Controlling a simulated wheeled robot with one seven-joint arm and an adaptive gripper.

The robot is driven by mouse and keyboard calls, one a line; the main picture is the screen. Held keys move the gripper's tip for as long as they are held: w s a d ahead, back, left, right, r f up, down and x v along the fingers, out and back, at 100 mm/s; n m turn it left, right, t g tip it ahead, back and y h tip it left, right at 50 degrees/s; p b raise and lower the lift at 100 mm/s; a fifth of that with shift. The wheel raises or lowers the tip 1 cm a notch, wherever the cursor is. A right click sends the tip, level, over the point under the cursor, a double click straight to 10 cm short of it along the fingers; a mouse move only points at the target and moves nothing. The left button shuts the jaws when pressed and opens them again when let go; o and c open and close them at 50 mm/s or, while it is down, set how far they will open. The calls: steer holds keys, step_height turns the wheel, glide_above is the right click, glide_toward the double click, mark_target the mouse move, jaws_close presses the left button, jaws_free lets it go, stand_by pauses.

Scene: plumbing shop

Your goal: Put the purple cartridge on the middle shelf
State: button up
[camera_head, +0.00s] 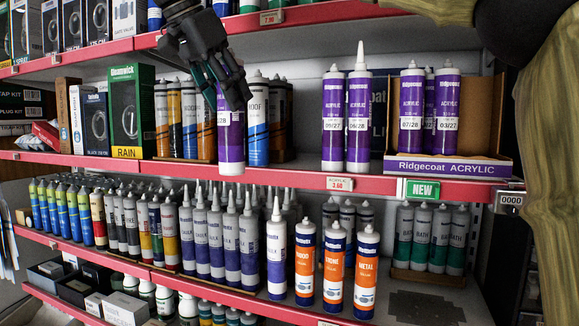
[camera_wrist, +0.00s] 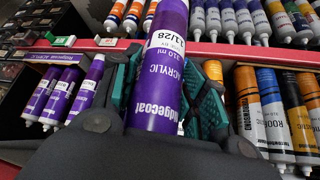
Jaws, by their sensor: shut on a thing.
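The purple cartridge (camera_head: 231,148), with a white date label, is held upright in my gripper (camera_head: 226,92). In the wrist view the cartridge (camera_wrist: 158,108) reads "Acrylic" and sits between the dark green finger pads of my gripper (camera_wrist: 165,88). The middle shelf (camera_head: 270,183) has a red front edge. The cartridge's lower end overlaps that edge in the head view; I cannot tell whether it touches the shelf. Two matching purple cartridges (camera_head: 345,122) stand to its right on this shelf, near a 3.60 price tag.
A white-and-blue roof cartridge (camera_head: 257,122) stands close right of the held one. Orange and dark cartridges (camera_head: 176,120) stand to the left. A Ridgecoat Acrylic box (camera_head: 440,169) holds more purple cartridges. Bare shelf shows between the roof cartridge and the purple pair. The upper shelf (camera_head: 235,27) is overhead.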

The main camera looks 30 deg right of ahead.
steer(key=w+d+p, duration=0.2)
steer(key=w+d, duration=0.1)
steer(key=d, duration=0.5)
steer(key=w+d+p, duration=0.3)
steer(key=d, duration=0.5)
steer(key=shift+w+d+f, duration=0.2)
steer(key=shift+w+f, duration=0.05)
steer(key=shift+f, duration=0.1)
steer(key=o, duration=1.1)
steer(key=shift+d+f, duration=0.1)
steer(key=shift+f, duration=0.1)
steer(key=shift+r, duration=0.2)
